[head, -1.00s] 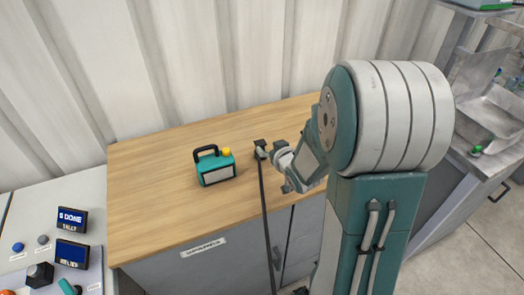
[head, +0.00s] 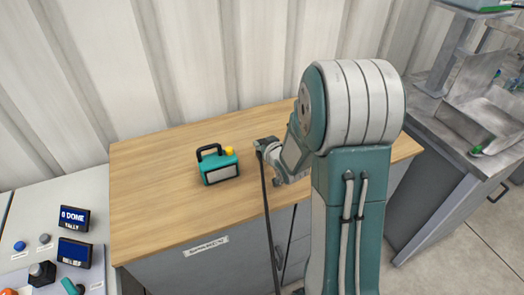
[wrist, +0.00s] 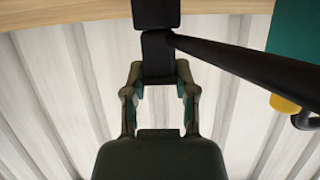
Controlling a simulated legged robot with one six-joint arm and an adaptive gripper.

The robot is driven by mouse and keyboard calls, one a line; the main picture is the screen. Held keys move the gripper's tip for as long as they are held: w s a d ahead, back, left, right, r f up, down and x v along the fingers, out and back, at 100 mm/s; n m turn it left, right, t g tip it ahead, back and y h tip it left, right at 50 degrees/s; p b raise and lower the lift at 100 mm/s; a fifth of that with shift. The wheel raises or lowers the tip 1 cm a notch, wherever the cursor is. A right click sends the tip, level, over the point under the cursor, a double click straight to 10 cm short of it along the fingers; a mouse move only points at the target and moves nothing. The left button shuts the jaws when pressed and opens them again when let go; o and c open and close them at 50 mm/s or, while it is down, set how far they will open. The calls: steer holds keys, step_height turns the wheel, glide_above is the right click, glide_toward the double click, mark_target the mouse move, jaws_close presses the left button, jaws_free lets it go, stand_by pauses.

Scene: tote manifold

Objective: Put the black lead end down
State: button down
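The black lead end (wrist: 157,55) is a dark block between my gripper's fingers in the wrist view. My gripper (wrist: 160,85) is shut on it, a finger on each side. The black lead (wrist: 245,62) runs off to the right there. In the head view my gripper (head: 266,147) is over the right part of the wooden worktop (head: 150,205), and the lead (head: 267,215) hangs down over the front edge. I cannot tell whether the lead end touches the wood. Its underside is hidden.
A teal case (head: 219,168) with a black handle and yellow cap stands left of my gripper. A control panel (head: 100,262) is at the lower left, a metal sink (head: 485,115) at the right. The worktop's left part is clear. A ribbed wall closes the back.

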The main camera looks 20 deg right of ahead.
steer(key=shift+d, duration=0.1)
steer(key=shift+d+r, duration=0.1)
steer(key=shift+r, duration=0.25)
step_height(320, 180, up, 2)
steer(key=shift+r, duration=0.2)
steer(key=r+v, duration=0.1)
steer(key=v, duration=0.7)
steer(key=w+d+r+v, duration=0.1)
steer(key=r+v, duration=0.1)
steer(key=v, duration=0.6)
steer(key=shift+r, duration=0.45)
steer(key=shift+s, duration=0.3)
